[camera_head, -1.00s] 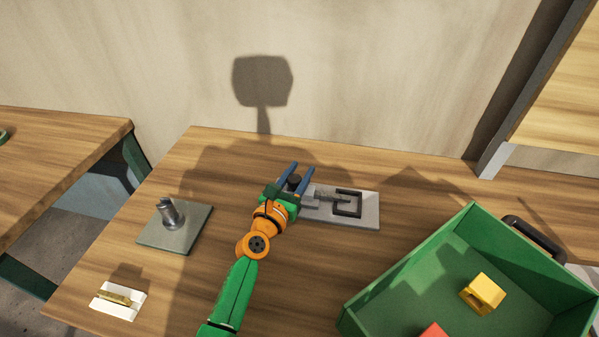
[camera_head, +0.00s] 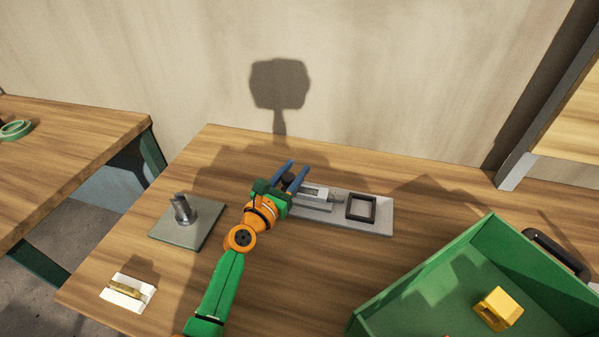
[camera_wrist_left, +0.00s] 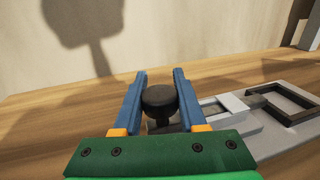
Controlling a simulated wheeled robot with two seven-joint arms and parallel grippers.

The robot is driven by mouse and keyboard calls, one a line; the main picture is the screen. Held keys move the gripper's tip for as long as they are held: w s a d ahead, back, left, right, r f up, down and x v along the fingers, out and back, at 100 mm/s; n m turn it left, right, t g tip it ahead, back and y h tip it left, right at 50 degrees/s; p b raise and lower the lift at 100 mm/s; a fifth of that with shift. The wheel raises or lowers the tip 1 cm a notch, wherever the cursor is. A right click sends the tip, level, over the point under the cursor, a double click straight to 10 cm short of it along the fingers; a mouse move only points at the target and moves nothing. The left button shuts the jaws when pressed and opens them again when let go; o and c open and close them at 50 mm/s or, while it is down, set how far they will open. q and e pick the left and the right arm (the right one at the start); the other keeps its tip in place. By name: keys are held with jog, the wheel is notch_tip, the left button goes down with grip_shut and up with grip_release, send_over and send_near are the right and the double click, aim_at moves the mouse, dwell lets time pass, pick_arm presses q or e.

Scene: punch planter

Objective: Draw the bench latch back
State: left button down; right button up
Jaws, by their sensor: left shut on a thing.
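The bench latch lies on the table, a light grey base plate (camera_head: 380,230) with a sliding bolt (camera_head: 334,198) and a dark square keeper frame (camera_head: 361,208) at its right. The bolt's end is just left of the frame, whose opening looks empty. My left gripper (camera_head: 296,167) is at the latch's left end, its blue fingers around the black knob (camera_wrist_left: 160,97) and shut on it. The wrist view also shows the keeper frame (camera_wrist_left: 284,103) to the right of the knob. The fingers hide most of the knob in the head view. My right gripper is out of view.
A green crate (camera_head: 425,272) with a yellow block (camera_head: 497,309) stands at the front right. A grey-green plate with a metal peg (camera_head: 188,223) and a white holder with a brass piece (camera_head: 127,292) lie to the left. The wall is behind the table.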

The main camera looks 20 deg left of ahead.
aim_at(284, 184)
pick_arm(q)
jog(key=shift+c, duration=2.3)
grip_release()
jog(key=v, duration=0.7)
jog(key=shift+s, duration=0.1)
